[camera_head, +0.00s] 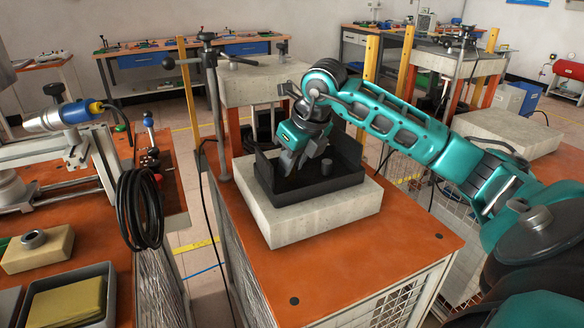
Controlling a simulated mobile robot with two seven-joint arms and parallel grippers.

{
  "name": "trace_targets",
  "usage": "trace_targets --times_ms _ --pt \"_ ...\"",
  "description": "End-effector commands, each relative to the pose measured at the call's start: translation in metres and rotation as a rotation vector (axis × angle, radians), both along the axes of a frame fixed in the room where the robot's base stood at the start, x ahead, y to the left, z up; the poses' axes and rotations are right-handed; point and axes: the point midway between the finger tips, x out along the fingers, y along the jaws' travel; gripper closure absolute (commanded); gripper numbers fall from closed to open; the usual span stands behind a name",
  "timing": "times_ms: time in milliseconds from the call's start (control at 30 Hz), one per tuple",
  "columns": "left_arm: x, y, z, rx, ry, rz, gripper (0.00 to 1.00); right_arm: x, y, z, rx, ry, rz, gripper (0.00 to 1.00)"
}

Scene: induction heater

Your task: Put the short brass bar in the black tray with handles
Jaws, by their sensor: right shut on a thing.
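The black tray with handles (340,184) sits on a pale stone-like block on the orange-topped stand in the middle. My right gripper (287,165) reaches down over the tray's left part, fingers pointing down, and is shut. The thing in its grip is mostly hidden by the fingers; I take it to be the short brass bar, but its colour and shape do not show. A small dark grey cylinder (326,167) stands inside the tray, right of the fingers. My left gripper is not in view.
The pale block (330,215) has bare room around the tray. A dark clamp post (213,90) rises behind it. At left are a black cable coil (140,208), a metal ring on a tan block (34,239) and a grey tray (103,283) with a yellow block.

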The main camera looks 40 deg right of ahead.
Motion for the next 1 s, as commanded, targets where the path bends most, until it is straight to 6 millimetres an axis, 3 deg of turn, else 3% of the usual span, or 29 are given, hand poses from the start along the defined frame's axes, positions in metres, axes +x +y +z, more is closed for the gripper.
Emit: trace_targets --times_ms 100,467,500,700,1000 --pt "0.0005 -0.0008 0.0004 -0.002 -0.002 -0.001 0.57 0.0000 0.0000 -0.0093 0.000 -0.001 0.000 1.00" --pt "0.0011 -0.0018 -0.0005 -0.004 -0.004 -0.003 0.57 0.0002 0.0001 -0.0133 0.000 -0.002 0.000 1.00" --pt "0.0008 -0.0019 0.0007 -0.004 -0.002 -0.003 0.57 0.0001 0.0001 -0.0118 0.000 -0.002 0.000 0.72" --pt "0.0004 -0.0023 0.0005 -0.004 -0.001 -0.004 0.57 0.0001 0.0001 -0.0117 0.001 -0.001 0.000 0.53" --pt "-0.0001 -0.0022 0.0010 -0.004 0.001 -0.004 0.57 0.0001 0.0001 -0.0095 0.001 -0.001 0.000 0.50"
